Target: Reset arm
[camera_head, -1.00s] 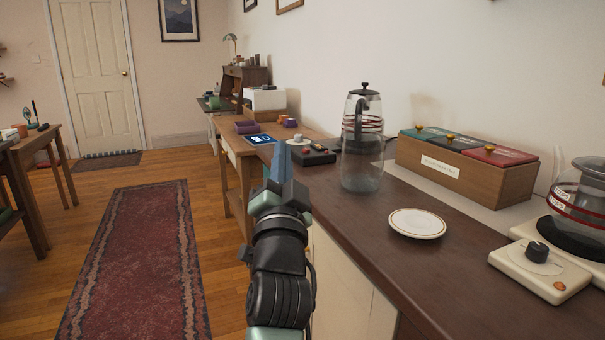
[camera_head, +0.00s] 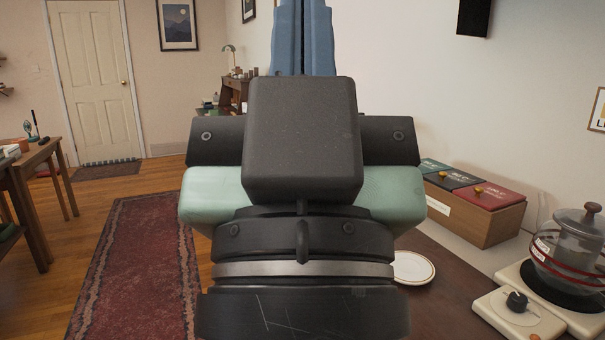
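My gripper (camera_head: 302,35) is raised close to the camera, upright in the middle of the view. Its two blue fingers point up and sit side by side with almost no gap, so it looks shut. The fingertips run out of the top of the frame, and nothing shows held between the visible parts. The black and green hand and wrist hide much of the counter behind.
A dark counter (camera_head: 450,285) runs along the right. On it are a white plate (camera_head: 412,267), partly hidden, a wooden box (camera_head: 470,222) with coloured lids, and a glass coffee pot (camera_head: 572,245) on a white warmer (camera_head: 520,315). A red rug (camera_head: 135,265) lies on open floor at left.

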